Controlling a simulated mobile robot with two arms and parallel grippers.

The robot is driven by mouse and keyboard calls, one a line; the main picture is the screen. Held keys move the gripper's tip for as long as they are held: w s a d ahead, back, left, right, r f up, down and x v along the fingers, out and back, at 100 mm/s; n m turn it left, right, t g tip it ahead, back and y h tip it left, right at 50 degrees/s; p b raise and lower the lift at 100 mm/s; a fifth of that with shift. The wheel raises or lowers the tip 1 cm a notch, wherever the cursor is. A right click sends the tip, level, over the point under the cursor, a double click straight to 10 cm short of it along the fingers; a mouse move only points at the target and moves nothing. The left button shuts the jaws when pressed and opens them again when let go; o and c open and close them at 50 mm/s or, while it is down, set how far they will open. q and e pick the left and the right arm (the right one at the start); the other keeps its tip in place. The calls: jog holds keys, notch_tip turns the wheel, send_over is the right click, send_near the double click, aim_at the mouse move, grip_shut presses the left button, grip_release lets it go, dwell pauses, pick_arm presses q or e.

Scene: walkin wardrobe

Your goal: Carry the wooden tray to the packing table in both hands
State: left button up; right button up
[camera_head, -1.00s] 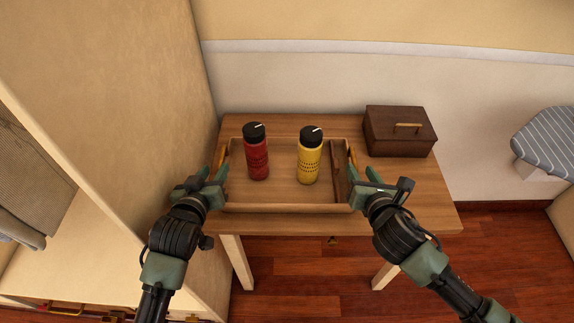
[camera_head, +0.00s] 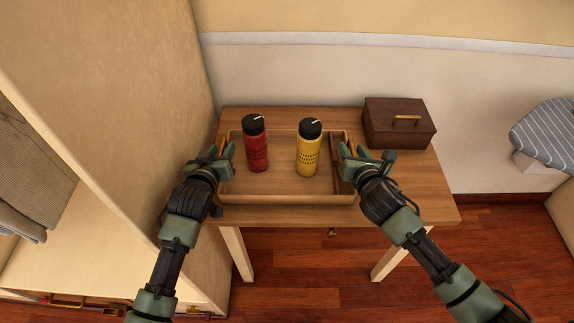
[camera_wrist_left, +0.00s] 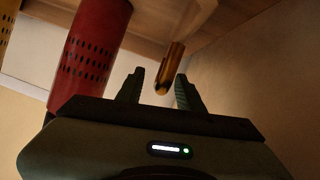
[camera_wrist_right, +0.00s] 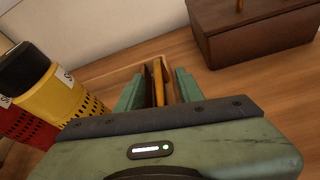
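The wooden tray (camera_head: 287,198) rests on a wooden table and carries a red bottle (camera_head: 254,145) and a yellow bottle (camera_head: 308,150), both upright with black caps. My left gripper (camera_head: 226,157) is at the tray's left end. In the left wrist view its fingers are apart, with a brass handle (camera_wrist_left: 171,68) in the gap between them. My right gripper (camera_head: 347,156) is at the tray's right end. In the right wrist view its fingers are apart on either side of another brass handle (camera_wrist_right: 158,82). Neither gripper is closed on its handle.
A dark brown box (camera_head: 399,124) with a brass handle stands on the table (camera_head: 430,195), right of the tray. A wardrobe panel (camera_head: 130,100) rises close at the left. A striped ironing board (camera_head: 548,130) is at the far right. Wooden floor (camera_head: 315,265) shows in front.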

pick_arm(q)
grip_shut()
pick_arm(e)
grip_shut()
dwell(1.2)
